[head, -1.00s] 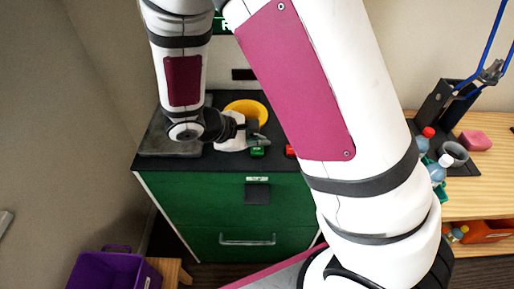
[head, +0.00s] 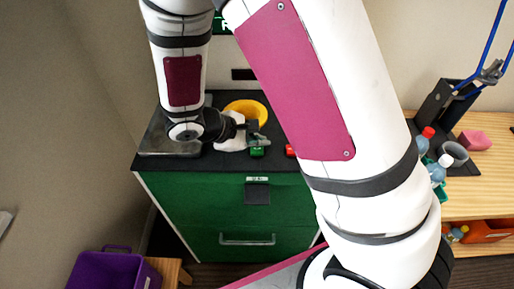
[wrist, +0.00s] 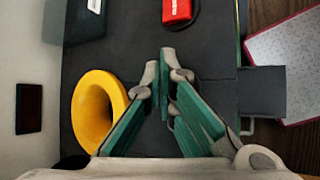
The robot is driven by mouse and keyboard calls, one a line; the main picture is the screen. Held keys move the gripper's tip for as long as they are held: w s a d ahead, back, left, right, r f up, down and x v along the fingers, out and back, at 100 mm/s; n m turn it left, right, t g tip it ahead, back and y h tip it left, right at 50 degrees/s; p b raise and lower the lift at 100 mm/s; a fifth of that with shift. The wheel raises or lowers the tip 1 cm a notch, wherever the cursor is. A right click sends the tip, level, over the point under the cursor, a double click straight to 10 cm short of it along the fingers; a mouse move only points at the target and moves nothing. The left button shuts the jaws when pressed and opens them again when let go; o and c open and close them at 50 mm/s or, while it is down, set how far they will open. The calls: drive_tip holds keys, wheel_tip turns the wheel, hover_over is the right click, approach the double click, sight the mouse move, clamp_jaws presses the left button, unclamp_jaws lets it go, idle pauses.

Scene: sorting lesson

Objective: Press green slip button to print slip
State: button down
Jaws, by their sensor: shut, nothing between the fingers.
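The green button (head: 257,152) sits on the dark top of the green cabinet, near its front edge. My gripper (head: 264,141) is low over the cabinet top, just behind the green button in the head view. I cannot tell whether it touches the button. In the wrist view my gripper's fingertips (wrist: 162,63) are together with nothing between them. The green button cannot be made out in the wrist view. The fingers may hide it. The red button (head: 290,151) is to the right of the green one, and it shows beyond the fingertips in the wrist view (wrist: 177,10).
A yellow ring-shaped object (head: 246,109) stands behind my gripper, close beside the fingers in the wrist view (wrist: 97,108). The green cabinet (head: 205,222) has a drawer handle and a small dark box (head: 257,193) on its front. A purple bin (head: 103,272) is at lower left.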

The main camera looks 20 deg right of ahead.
sight(258, 151)
drive_tip(key=shift+f, duration=0.15)
drive_tip(key=shift+f, duration=0.3)
drive_tip(key=shift+f+b, duration=0.4)
drive_tip(key=shift+f, duration=0.1)
idle(0.7)
drive_tip(key=shift+r, duration=0.1)
drive_tip(key=shift+r+p, duration=0.5)
drive_tip(key=shift+r, duration=0.35)
drive_tip(key=shift+r+p, duration=0.65)
drive_tip(key=shift+r, duration=0.7)
drive_tip(key=shift+r+p, duration=0.45)
drive_tip(key=shift+r, duration=0.7)
